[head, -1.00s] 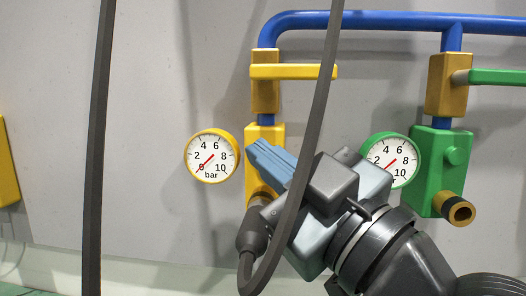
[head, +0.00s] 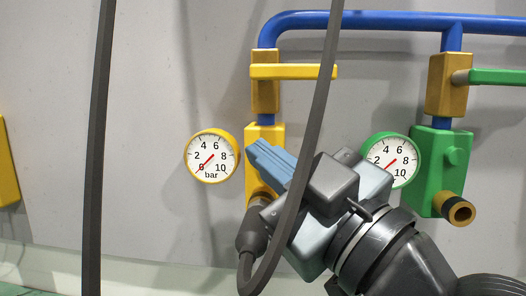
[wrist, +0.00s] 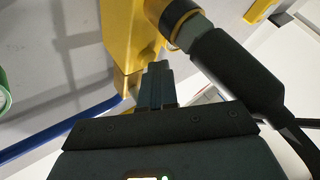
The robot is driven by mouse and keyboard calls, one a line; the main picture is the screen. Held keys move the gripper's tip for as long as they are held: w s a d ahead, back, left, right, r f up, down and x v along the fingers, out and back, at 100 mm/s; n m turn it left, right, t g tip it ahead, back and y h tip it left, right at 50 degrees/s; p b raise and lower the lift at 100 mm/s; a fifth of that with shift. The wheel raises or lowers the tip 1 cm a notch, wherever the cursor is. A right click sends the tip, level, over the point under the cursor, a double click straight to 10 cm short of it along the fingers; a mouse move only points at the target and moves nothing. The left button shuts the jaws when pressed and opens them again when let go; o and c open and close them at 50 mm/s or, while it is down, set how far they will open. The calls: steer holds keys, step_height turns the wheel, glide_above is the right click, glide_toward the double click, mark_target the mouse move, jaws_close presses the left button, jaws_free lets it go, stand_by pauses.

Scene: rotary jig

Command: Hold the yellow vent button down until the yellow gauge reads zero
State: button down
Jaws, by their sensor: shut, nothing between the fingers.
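The yellow gauge (head: 212,156) is on the wall left of the yellow valve block (head: 264,133). Its red needle points to the lower left, at or very near the 0 mark. My gripper (head: 259,153) is shut and empty, its blue fingertips in front of or against the yellow block; contact is hard to tell. In the wrist view the closed fingers (wrist: 157,82) point at the yellow block (wrist: 128,32).
A dark hose with a connector (head: 252,235) joins the yellow block's lower outlet, close beside my gripper. A green valve block (head: 432,160) with its own button and a green gauge (head: 402,160) stand to the right. A yellow lever (head: 292,71) and blue pipe (head: 390,20) are above.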

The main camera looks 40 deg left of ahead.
steer(key=shift+s+d, duration=0.4)
steer(key=shift+s, duration=0.25)
steer(key=shift+s+d, duration=0.45)
steer(key=shift+s, duration=0.25)
steer(key=shift+s+d, duration=0.45)
steer(key=shift+s, duration=0.3)
steer(key=shift+s+d, duration=0.45)
steer(key=shift+s, duration=0.25)
